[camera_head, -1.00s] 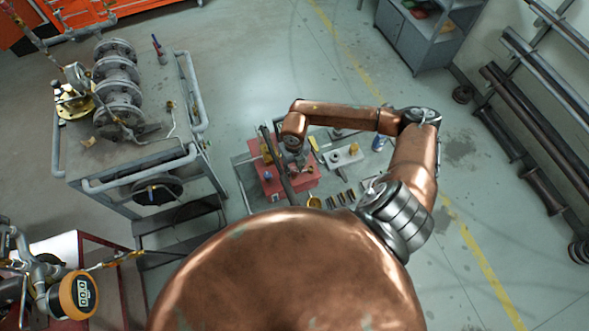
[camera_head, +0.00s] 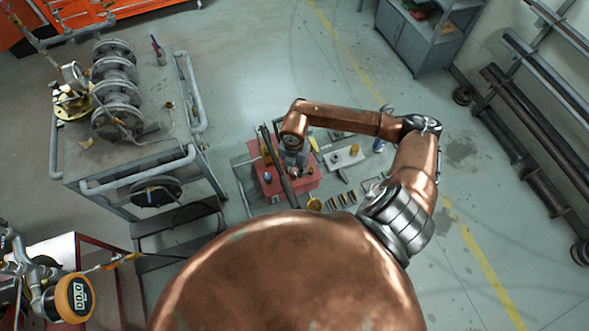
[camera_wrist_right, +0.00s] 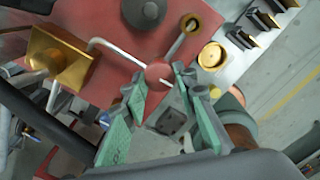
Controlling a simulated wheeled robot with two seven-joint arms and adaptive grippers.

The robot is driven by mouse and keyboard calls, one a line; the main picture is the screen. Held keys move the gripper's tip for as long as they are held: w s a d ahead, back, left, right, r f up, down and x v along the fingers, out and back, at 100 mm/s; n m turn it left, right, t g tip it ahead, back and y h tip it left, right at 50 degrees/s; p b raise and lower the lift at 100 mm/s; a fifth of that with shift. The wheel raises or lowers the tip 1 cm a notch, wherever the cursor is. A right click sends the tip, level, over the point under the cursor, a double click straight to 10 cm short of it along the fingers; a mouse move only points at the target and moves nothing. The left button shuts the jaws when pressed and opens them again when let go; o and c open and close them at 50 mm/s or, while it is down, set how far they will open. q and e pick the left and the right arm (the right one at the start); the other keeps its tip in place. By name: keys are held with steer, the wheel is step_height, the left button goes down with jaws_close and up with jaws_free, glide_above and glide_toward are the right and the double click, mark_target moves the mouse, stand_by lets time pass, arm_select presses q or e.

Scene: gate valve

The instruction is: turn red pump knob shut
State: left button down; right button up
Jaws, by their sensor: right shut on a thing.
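The red pump (camera_head: 307,184) is a red box on the grey cart in the head view. Its red top (camera_wrist_right: 110,20) fills the upper left of the right wrist view. The round red knob (camera_wrist_right: 158,74) has a thin pale bar beside it. My right gripper (camera_wrist_right: 161,80) has green-padded fingers, one on each side of the knob, and is shut on it. In the head view my right gripper (camera_head: 295,160) is small above the pump, and the knob is hard to make out there. My left gripper is not in view.
A brass block (camera_wrist_right: 62,55) and a bent pale pipe stand on the pump near the knob. A dark bar (camera_head: 280,165) crosses the pump. Small parts lie on the cart's right side. A bench with flanged valves (camera_head: 118,90) stands at left.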

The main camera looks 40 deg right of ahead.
mark_target(294, 171)
steer(key=shift+d+m, duration=0.1)
steer(key=shift+m, duration=0.4)
steer(key=o, duration=1.2)
steer(key=shift+c, duration=0.2)
step_height(294, 171, up, 12)
